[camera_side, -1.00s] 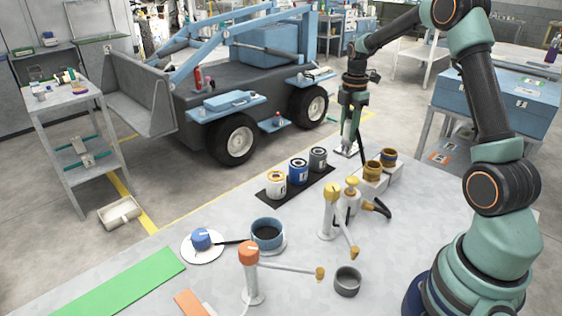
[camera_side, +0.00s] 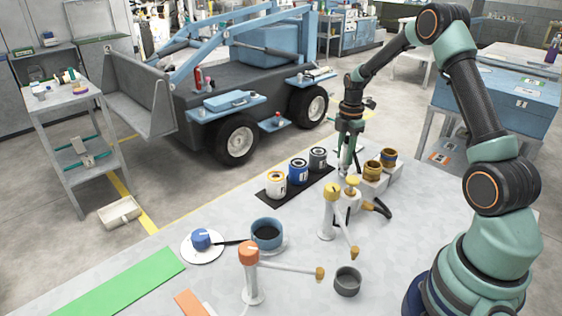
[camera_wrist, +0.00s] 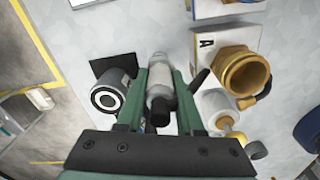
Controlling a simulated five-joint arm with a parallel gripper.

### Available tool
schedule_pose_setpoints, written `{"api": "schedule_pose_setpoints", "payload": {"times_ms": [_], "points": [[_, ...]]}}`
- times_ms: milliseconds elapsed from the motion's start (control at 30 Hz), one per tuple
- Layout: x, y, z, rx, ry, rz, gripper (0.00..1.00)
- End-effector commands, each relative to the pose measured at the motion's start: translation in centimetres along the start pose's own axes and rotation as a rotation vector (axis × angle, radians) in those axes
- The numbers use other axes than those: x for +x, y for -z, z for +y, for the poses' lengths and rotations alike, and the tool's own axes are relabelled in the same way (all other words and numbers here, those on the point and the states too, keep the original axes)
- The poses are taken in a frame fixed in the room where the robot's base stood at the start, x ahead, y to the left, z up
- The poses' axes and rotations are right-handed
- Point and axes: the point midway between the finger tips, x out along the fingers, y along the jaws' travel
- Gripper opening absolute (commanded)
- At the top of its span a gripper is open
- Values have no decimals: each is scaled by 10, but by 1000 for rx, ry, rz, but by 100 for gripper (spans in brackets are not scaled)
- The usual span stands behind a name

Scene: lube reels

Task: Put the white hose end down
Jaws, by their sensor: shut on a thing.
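My gripper (camera_side: 345,168) is at the back edge of the table in the side view, between the grey can and the brass-coloured cups on white blocks. In the wrist view its two green fingers (camera_wrist: 162,97) are shut on the white hose end (camera_wrist: 160,83), a pale cylinder with a black tip. In the side view the hose end is small and mostly hidden by the fingers. I cannot tell whether it touches the table.
A yellow-topped post (camera_side: 328,215) and an orange-topped post (camera_side: 251,280) stand nearer. The front right tabletop is clear around a grey cup (camera_side: 347,282).

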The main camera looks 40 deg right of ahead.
Motion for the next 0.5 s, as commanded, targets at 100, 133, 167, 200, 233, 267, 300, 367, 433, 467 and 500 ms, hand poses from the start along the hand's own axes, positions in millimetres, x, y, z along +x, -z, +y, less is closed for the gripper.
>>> {"api": "schedule_pose_setpoints", "payload": {"times_ms": [100,133,167,200,233,267,300,367,433,467,500], "points": [[1,0,0,0,0,0,59],[1,0,0,0,0,0,66],[1,0,0,0,0,0,66],[1,0,0,0,0,0,66],[1,0,0,0,0,0,66],[1,0,0,0,0,0,66],[1,0,0,0,0,0,66],[1,0,0,0,0,0,66],[1,0,0,0,0,0,66],[0,0,0,0,0,0,66],[-2,0,0,0,-1,0,66]]}}
